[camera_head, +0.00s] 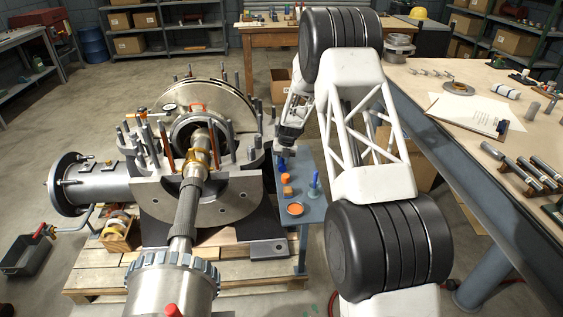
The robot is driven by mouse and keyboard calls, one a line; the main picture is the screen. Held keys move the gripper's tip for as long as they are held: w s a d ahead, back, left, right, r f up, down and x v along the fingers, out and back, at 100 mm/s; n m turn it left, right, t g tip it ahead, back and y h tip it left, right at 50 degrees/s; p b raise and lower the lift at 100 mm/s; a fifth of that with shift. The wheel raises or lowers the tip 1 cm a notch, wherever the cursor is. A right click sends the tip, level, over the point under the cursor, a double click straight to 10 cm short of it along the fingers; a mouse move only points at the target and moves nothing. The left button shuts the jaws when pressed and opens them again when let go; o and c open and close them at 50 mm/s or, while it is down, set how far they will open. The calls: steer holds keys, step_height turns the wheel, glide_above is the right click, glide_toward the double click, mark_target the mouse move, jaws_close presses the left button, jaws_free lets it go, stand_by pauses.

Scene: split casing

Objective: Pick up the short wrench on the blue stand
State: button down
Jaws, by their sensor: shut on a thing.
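The blue stand (313,207) is a narrow table right of the large split casing. Small blue, orange and green items stand on its top. My gripper (284,150) is over the far end of the stand, pointing down, close beside the casing's right side. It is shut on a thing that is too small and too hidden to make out. I cannot pick out the short wrench for certain; the gripper and arm cover part of the stand's far end.
The split casing (222,208) with upright studs stands close on the left, on a wooden pallet (90,273). An orange-topped round tin (295,209) is on the stand's near part. A long workbench (450,110) with tools and a clipboard runs along the right.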

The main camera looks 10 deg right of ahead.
steer(key=shift+r, duration=0.75)
step_height(320, 180, up, 2)
steer(key=s, duration=0.5)
steer(key=s+r, duration=0.1)
steer(key=s, duration=0.4)
steer(key=s+d, duration=0.1)
steer(key=s, duration=0.5)
steer(key=shift+r, duration=0.2)
